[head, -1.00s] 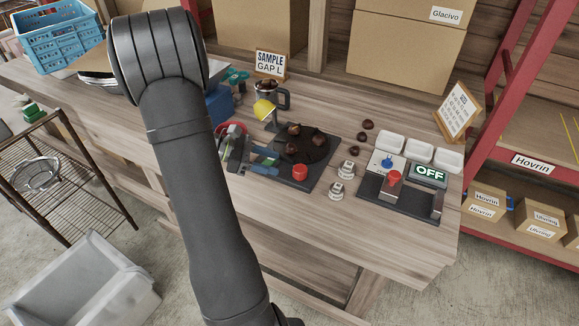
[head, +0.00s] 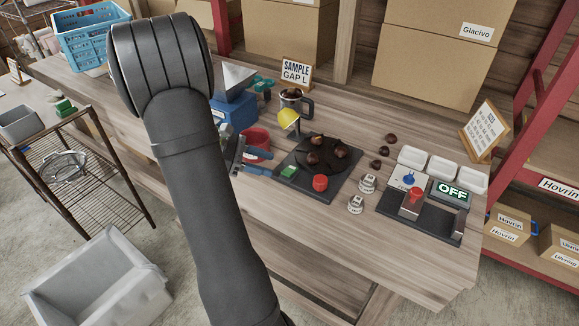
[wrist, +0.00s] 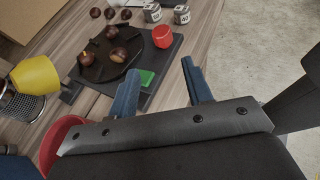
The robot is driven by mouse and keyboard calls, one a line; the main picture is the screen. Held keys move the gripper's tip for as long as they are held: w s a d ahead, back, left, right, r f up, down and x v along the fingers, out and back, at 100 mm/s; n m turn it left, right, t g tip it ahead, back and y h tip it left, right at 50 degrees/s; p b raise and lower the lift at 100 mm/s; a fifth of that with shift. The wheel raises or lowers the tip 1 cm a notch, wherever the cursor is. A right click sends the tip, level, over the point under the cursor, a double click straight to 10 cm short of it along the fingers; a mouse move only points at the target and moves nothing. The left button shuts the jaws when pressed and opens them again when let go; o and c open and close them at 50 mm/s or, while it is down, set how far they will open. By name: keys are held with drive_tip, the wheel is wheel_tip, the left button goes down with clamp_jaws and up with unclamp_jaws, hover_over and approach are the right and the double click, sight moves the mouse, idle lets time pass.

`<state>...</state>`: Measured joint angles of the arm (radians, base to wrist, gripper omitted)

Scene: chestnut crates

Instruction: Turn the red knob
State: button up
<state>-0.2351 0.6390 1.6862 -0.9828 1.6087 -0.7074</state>
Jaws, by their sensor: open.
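A red knob (head: 320,182) stands upright at the front right corner of a black board (head: 322,194) that carries a round dark turntable (head: 301,155). The knob also shows in the wrist view (wrist: 162,37), beyond my fingertips. A green square (head: 289,171) lies on the board to its left. My gripper (head: 270,165) has blue fingers, is open and empty, and is at the left edge of the board, apart from the knob. In the wrist view my gripper (wrist: 160,70) has its fingers spread wide, with the green square between the tips.
Chestnuts lie on the turntable, with a yellow scoop (head: 289,118) behind. A red bowl (head: 255,142) stands close by my gripper. Two small labelled weights (head: 367,184) stand right of the board.

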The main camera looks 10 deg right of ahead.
sight(320, 179)
drive_tip(key=s+d+n+t, duration=0.1)
drive_tip(key=s+n+t, duration=0.3)
drive_tip(key=s, duration=0.1)
drive_tip(key=x, duration=1.7)
drive_tip(key=shift+w+d, duration=0.15)
drive_tip(key=shift+c, duration=0.5)
drive_tip(key=c, duration=0.6)
drive_tip(key=shift+m, duration=0.3)
